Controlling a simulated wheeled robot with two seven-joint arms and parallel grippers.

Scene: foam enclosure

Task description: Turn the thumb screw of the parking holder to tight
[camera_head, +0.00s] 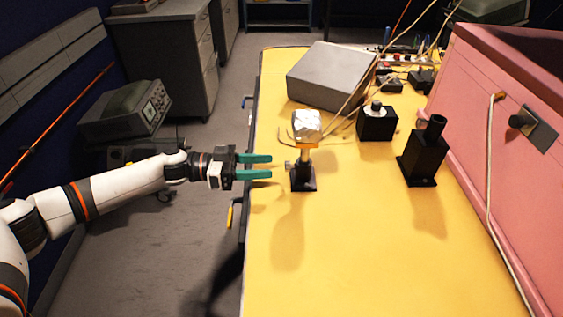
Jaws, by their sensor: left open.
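The parking holder (303,180) is a small black post on a square base, standing upright near the left edge of the yellow table. Its thumb screw (288,164) is a small light knob on the post's left side. A foil-wrapped block (307,124) sits on an orange piece on top of the holder. My left gripper (271,166) has green fingers. It is open and empty, just left of the thumb screw, with its fingers pointing right toward it. I cannot tell whether the fingers touch the screw. My right gripper is not in view.
A grey box (330,76) lies at the back of the yellow table (350,260). A black block with a silver knob (377,122) and a taller black holder (425,152) stand to the right. Thin cables run near the foil block. A pink enclosure (500,160) borders the right side. The table front is clear.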

